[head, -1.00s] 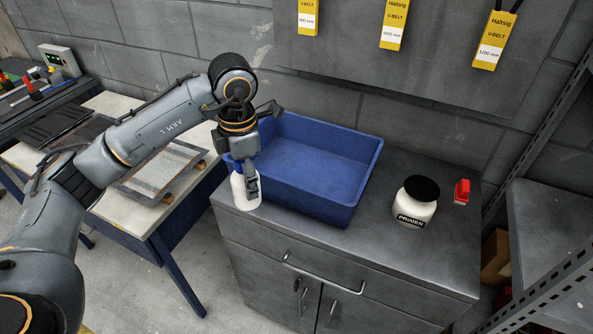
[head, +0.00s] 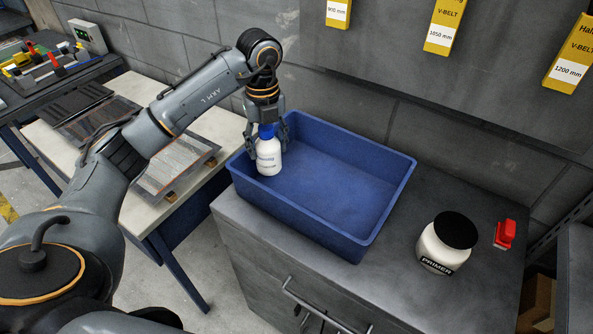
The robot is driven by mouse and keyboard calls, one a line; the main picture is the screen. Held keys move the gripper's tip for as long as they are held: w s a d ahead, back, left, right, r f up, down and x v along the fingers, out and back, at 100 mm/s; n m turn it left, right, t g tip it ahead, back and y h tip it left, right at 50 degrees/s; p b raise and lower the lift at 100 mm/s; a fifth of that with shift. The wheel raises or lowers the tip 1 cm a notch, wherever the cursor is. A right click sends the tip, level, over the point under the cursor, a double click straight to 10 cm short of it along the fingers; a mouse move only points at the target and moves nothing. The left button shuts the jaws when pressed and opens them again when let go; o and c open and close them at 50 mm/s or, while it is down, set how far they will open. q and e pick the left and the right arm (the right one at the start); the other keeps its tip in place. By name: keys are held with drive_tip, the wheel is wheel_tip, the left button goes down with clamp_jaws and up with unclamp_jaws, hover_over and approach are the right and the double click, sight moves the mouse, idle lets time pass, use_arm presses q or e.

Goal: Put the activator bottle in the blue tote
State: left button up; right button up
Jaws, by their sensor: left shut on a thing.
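A white bottle with a blue cap (head: 268,158) shows in the head view, upright, at the left end of the blue tote (head: 395,205). Its label is too small to read. My left gripper (head: 267,135) is shut on the bottle from above, around its cap and upper part. The bottle appears inside the tote's outline, over its left part; I cannot tell whether its base touches the tote floor. The rest of the tote is empty. My right gripper is not in view.
The tote stands on a grey cabinet (head: 262,233). A white primer jar with a black lid (head: 448,243) and a red object (head: 504,234) stand to its right. A workbench (head: 130,205) is at left. Yellow V-belt boxes (head: 443,25) hang on the wall.

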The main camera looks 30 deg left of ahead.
sight(268, 167)
use_arm(q)
drive_tip(key=f, duration=0.3)
drive_tip(key=shift+s+f+p, duration=0.1)
drive_tip(key=shift+s+p, duration=0.2)
drive_tip(key=shift+p, duration=0.05)
drive_tip(key=shift+w+f, duration=0.1)
drive_tip(key=shift+f, duration=0.25)
wheel_tip(268, 167, down, 3)
drive_tip(key=shift+p, duration=0.5)
drive_tip(key=shift+f, duration=0.1)
drive_tip(key=shift+w+f, duration=0.1)
drive_tip(key=shift+f, duration=0.1)
drive_tip(key=o, duration=1.3)
drive_tip(key=shift+o, duration=1)
drive_tip(key=shift+r, duration=0.1)
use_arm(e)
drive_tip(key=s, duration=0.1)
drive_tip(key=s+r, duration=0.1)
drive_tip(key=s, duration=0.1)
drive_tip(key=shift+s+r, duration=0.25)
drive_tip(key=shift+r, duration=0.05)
